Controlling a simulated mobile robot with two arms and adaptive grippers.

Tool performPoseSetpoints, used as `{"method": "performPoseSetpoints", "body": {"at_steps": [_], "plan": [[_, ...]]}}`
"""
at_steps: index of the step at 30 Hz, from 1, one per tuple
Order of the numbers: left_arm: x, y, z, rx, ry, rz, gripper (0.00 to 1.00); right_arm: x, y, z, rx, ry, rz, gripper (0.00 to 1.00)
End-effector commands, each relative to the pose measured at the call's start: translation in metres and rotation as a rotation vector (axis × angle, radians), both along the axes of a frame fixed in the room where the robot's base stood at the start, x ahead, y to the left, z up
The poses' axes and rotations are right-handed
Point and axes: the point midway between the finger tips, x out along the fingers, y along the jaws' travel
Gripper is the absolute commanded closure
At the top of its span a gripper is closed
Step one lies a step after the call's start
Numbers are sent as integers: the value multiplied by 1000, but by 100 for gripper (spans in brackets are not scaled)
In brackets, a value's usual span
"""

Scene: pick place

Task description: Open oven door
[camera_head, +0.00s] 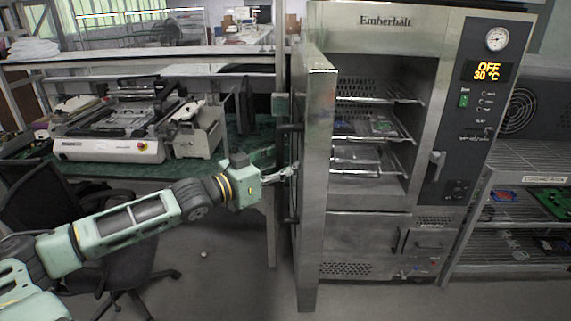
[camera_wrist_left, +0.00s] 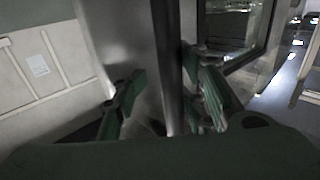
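The oven (camera_head: 385,40) stands at the centre right, and its door (camera_head: 318,180) is swung wide open toward me, showing the racks (camera_head: 365,125) inside. A dark vertical handle (camera_head: 291,205) is on the door's left-hand face. My left gripper (camera_head: 292,170) is at this handle. In the left wrist view the handle bar (camera_wrist_left: 167,60) runs between the two green fingers of my left gripper (camera_wrist_left: 165,100). The fingers are spread on either side of the bar, with a gap visible at the left finger. Whether the right-hand finger touches the bar is unclear. My right gripper is not in view.
A bench (camera_head: 225,165) with a machine (camera_head: 110,135) stands behind my left arm. A dark office chair (camera_head: 120,265) is on the floor at left. A shelf rack (camera_head: 520,180) with circuit boards stands right of the oven. The floor left of the door's lower end is clear.

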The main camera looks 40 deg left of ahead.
Motion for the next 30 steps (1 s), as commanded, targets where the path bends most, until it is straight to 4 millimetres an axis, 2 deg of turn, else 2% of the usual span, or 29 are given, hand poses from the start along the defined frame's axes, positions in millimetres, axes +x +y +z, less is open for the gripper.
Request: {"method": "performPoseSetpoints", "body": {"at_steps": [11, 30], "plan": [[-6, 4, 0, 2, -1, 3, 64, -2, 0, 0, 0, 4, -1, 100], [-50, 17, -1, 1, 1, 2, 64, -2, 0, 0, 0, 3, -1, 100]]}}
